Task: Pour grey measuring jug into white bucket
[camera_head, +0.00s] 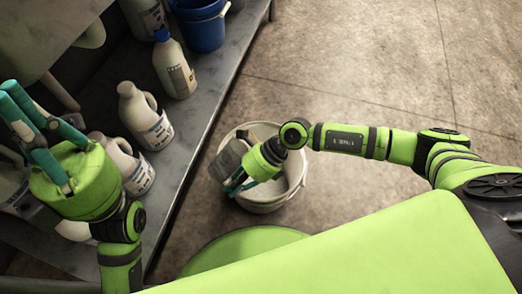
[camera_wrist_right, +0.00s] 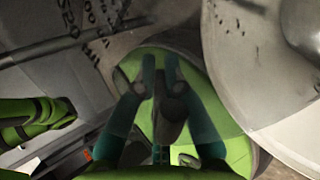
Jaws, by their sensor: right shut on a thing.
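The white bucket (camera_head: 268,207) stands on the floor at mid-picture in the head view; its pale wall also fills the right of the right wrist view (camera_wrist_right: 222,75). The grey measuring jug (camera_head: 229,158) is at the bucket's upper left rim and looks tilted; printed marks show on its grey wall in the right wrist view (camera_wrist_right: 60,22). My right gripper (camera_head: 238,180) is over the bucket's left side, shut on the jug's dark handle (camera_wrist_right: 172,118). My arm hides part of the bucket. My left gripper (camera_head: 22,112) is open and empty at the far left. The jug's contents cannot be made out.
A grey shelf (camera_head: 208,112) at left carries several white jugs, including one (camera_head: 145,115) near its edge, a blue-capped bottle (camera_head: 174,65) and a blue bucket (camera_head: 203,28). The concrete floor (camera_head: 370,60) at upper right is clear.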

